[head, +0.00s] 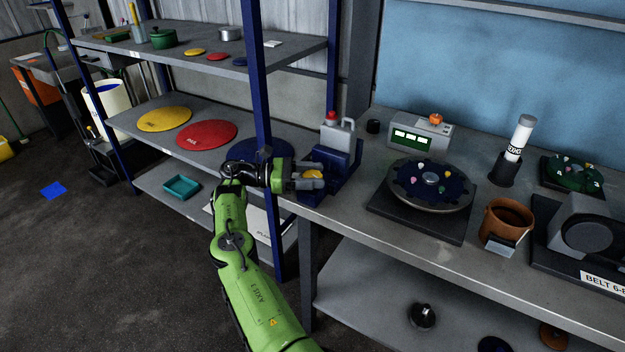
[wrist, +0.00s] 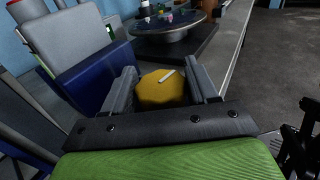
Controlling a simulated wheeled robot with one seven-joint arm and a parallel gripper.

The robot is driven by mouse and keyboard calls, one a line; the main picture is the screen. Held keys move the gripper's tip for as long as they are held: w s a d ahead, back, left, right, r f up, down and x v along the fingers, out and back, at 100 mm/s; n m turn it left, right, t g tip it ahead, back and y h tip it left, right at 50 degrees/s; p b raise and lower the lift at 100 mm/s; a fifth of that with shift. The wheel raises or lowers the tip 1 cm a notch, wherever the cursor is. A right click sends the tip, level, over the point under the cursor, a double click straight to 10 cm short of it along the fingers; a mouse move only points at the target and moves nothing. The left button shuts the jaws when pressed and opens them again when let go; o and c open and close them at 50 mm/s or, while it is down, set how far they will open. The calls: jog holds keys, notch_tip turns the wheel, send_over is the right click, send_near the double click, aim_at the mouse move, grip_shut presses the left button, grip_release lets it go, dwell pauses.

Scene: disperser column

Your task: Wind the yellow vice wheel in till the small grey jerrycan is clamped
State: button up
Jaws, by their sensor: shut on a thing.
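The small grey jerrycan (head: 338,134) with a red cap stands upright in the blue vice (head: 338,166) at the left end of the bench. It also shows at the upper left of the wrist view (wrist: 75,38). I cannot tell whether the vice jaws touch it. The yellow vice wheel (wrist: 162,88) lies between my gripper's fingers in the wrist view, with a pale mark on its face. My gripper (head: 312,179) is shut on the wheel at the vice's front, and in the head view the fingers partly hide the wheel.
A blue shelf post (head: 259,80) rises close beside my wrist. A dark turntable (head: 430,185) with small coloured pieces sits right of the vice. A grey box with green displays (head: 420,133) stands behind. The bench's front strip is clear.

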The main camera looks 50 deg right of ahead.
jog(key=shift+m+g+y, duration=0.3)
jog(key=shift+g, duration=0.1)
jog(key=o, duration=1)
jog(key=shift+c, duration=0.2)
